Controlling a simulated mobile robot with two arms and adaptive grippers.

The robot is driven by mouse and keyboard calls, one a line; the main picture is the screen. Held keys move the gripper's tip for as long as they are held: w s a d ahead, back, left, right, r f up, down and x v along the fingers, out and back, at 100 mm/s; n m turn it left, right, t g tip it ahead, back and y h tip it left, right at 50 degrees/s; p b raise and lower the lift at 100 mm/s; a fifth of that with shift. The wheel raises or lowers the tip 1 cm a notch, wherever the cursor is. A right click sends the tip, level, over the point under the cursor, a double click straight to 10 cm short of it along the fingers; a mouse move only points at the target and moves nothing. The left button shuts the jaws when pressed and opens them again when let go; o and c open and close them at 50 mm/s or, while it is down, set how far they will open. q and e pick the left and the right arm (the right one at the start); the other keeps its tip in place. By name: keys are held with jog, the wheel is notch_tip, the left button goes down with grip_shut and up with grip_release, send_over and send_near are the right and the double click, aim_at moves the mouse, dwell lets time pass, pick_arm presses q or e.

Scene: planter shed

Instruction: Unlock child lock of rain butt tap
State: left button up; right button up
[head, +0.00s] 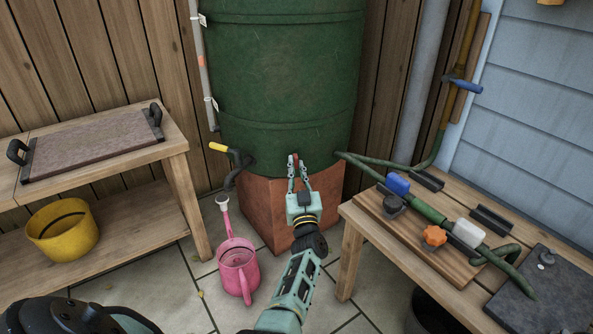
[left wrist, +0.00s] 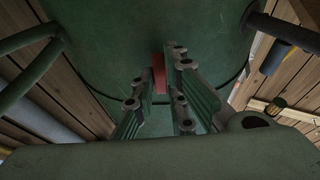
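The green rain butt (head: 285,70) stands on a terracotta-coloured block (head: 258,205). A dark tap (head: 238,165) with a yellow-ended lever (head: 218,147) comes out low on its left side. A small red piece (head: 295,158) sits low on the butt's front, to the right of the tap; I take it to be the child lock. It also shows in the left wrist view (left wrist: 158,74). My left gripper (head: 298,168) is at this red piece with its fingers apart. The piece shows between or just beyond the fingertips; contact cannot be told. My right gripper is not in view.
A pink watering can (head: 240,270) stands on the paving below the tap. A wooden bench (head: 180,150) with a yellow pot (head: 62,230) is at left. A workbench (head: 350,215) at right carries a green hose (head: 430,212), an orange knob (head: 434,236) and a dark slab (head: 545,295).

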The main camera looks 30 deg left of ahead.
pick_arm(q)
jog(key=o, duration=0.4)
jog(key=shift+c, duration=0.2)
